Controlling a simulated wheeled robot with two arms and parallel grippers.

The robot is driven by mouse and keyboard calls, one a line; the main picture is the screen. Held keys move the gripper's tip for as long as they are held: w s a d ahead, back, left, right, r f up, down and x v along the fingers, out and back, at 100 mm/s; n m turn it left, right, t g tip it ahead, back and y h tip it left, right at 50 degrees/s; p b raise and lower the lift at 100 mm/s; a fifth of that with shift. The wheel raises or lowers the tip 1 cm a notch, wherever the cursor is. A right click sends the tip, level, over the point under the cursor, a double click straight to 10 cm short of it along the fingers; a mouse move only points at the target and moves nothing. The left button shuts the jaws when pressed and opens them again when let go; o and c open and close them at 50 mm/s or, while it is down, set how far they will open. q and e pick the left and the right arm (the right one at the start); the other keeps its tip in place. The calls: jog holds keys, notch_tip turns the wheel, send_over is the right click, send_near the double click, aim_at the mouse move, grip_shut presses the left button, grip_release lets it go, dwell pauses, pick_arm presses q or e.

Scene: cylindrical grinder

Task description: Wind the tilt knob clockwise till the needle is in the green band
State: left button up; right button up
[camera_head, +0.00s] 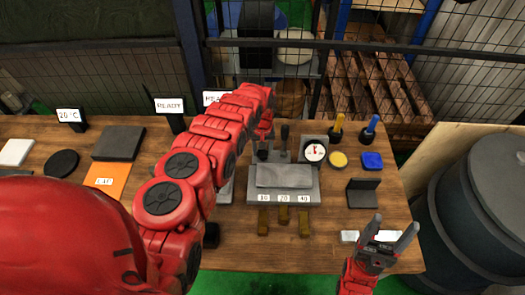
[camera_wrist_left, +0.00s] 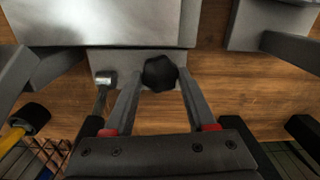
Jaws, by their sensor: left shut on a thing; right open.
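The tilt knob (camera_wrist_left: 160,73) is black and lobed, and in the left wrist view it sits between the fingertips of my left gripper (camera_wrist_left: 160,82). The left gripper is shut on it; in the head view the gripper (camera_head: 264,130) reaches down at the back left of the grey grinder fixture (camera_head: 288,192), and the arm partly hides the knob. The round white dial (camera_head: 315,152) stands at the fixture's back right. Its red needle is too small to read against any green band. My right gripper (camera_head: 392,238) is open and empty at the front right.
A black lever (camera_head: 284,140) stands right of the knob. Yellow (camera_head: 337,130) and blue (camera_head: 368,132) handled tools stand at the back right. A black angled block (camera_head: 362,194) is at right. Wire fencing runs behind the table.

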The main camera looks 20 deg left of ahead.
pick_arm(q)
jog(key=o, duration=1.4)
jog(key=shift+w+r, duration=0.15)
jog(key=shift+r, duration=0.3)
notch_tip(320, 180, up, 9)
jog(key=b, duration=0.3)
notch_tip(320, 180, up, 8)
jog(key=f+p, duration=0.1)
jog(key=p, duration=0.6)
send_over(263, 152)
jog(key=shift+r, duration=0.2)
